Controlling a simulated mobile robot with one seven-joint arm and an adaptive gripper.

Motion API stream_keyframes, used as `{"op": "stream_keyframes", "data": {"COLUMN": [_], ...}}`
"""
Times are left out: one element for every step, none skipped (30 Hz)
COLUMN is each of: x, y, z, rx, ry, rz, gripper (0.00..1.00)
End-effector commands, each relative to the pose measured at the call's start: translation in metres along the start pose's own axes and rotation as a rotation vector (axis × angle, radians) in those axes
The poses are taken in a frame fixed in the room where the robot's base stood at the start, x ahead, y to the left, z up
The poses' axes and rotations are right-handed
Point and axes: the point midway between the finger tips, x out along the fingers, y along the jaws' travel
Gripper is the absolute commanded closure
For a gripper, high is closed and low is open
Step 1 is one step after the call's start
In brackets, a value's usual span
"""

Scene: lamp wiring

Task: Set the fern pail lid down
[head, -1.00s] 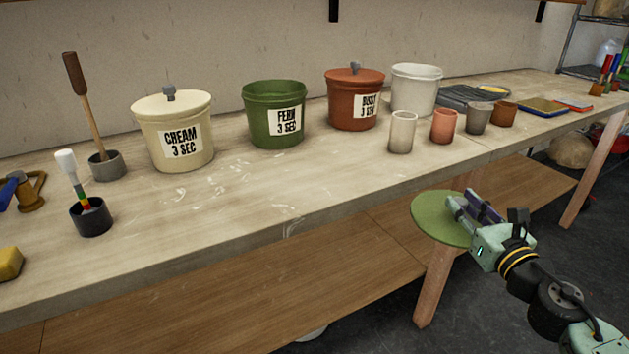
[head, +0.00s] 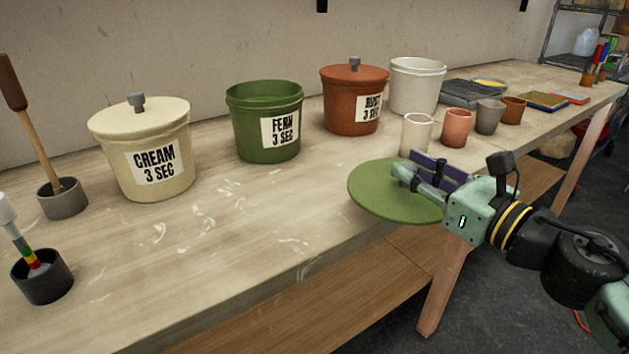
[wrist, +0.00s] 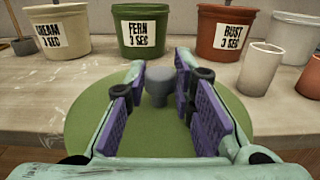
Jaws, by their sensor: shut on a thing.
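The fern pail lid (head: 378,199) is a flat green disc with a grey knob, held level at the bench's front edge in the head view. My gripper (head: 424,172) is shut on the lid's knob. In the wrist view the lid (wrist: 88,125) spreads out below my gripper (wrist: 160,95), with the grey knob (wrist: 158,88) between the purple finger pads. I cannot tell whether the lid touches the bench. The green fern pail (head: 265,125) stands uncovered further back on the bench, to the left of the lid.
The cream pail (head: 142,130) and rust pail (head: 355,95) stand lidded on the bench (head: 220,225). A white cup (head: 415,133) stands just behind the lid, with more cups to its right. The bench in front of the fern pail is clear.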

Motion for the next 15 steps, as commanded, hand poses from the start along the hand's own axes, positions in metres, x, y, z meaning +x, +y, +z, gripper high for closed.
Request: {"op": "stream_keyframes", "data": {"x": [0.008, 0.013, 0.021, 0.028, 0.036, 0.047, 0.054, 0.062, 0.072, 0.079, 0.087, 0.097, 0.104, 0.111, 0.119], "y": [0.004, 0.007, 0.011, 0.014, 0.017, 0.021, 0.024, 0.027, 0.031, 0.035, 0.037, 0.042, 0.045, 0.047, 0.050], "z": [0.001, 0.001, 0.000, 0.000, 0.000, -0.001, -0.002, -0.002, -0.003, -0.004, -0.005, -0.006, -0.007, -0.007, -0.008], "rx": [0.001, 0.000, 0.001, 0.002, 0.001, 0.001, 0.003, 0.001, 0.002, 0.002, 0.003, 0.004, 0.003, 0.003, 0.002], "ry": [0.001, 0.002, 0.003, 0.003, 0.002, 0.003, 0.003, 0.001, 0.001, 0.001, 0.000, 0.001, 0.001, 0.000, 0.000], "rz": [0.006, 0.007, 0.010, 0.009, 0.010, 0.011, 0.011, 0.011, 0.011, 0.011, 0.011, 0.011, 0.011, 0.010, 0.009], "gripper": [1.00, 1.00, 1.00, 1.00, 1.00, 1.00, 1.00, 1.00, 1.00, 1.00, 1.00, 1.00, 1.00, 1.00, 1.00]}}
